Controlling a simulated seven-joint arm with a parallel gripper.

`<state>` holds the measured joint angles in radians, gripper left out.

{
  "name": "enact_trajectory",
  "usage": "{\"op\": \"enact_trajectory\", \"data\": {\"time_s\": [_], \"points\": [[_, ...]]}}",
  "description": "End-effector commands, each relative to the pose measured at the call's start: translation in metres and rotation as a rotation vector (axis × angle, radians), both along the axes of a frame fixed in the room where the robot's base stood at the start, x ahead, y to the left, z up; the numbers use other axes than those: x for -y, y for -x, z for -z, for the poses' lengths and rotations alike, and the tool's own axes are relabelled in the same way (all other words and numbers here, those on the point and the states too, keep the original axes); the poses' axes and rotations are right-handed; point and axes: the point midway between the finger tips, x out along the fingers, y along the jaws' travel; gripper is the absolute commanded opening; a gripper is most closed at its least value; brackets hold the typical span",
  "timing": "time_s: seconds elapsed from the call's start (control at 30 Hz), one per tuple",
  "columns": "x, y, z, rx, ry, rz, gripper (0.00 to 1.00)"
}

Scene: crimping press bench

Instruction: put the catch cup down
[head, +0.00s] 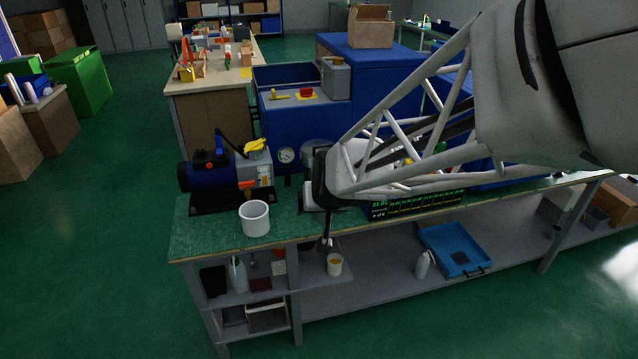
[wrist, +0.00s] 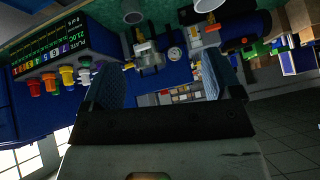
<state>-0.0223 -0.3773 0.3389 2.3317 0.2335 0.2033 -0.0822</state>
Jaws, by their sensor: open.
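A white cylindrical cup (head: 254,218) stands upright on the green bench top, near its front left corner. A smaller pale cup (head: 334,264) with something yellowish inside stands lower, below the bench's front edge. I cannot tell for certain which is the catch cup. My gripper (wrist: 163,62) is open in the wrist view, its two blue-grey fingers wide apart, with nothing held between them. In the head view my arm reaches over the bench from the right, its end near the front edge; the fingers are hard to make out there.
A blue motor unit (head: 212,172) stands behind the white cup. A blue tray (head: 455,250) and a pale bottle (head: 422,264) are on the lower shelf. A panel with a row of coloured knobs (wrist: 60,80) shows in the wrist view. Some bench top beside the white cup is clear.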

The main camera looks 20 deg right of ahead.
Motion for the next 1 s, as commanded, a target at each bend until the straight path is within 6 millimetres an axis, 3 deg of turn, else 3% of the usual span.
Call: {"op": "enact_trajectory", "data": {"time_s": [0.1, 0.3, 0.53, 0.7, 1.0], "points": [[0.001, 0.041, -0.024, -0.072, 0.009, -0.033, 0.84], [0.007, 0.116, -0.052, -0.212, 0.041, -0.067, 0.84], [0.018, 0.190, -0.072, -0.350, 0.087, -0.075, 0.84], [0.023, 0.218, -0.078, -0.403, 0.107, -0.071, 0.84], [0.024, 0.224, -0.079, -0.416, 0.112, -0.070, 0.84]]}}
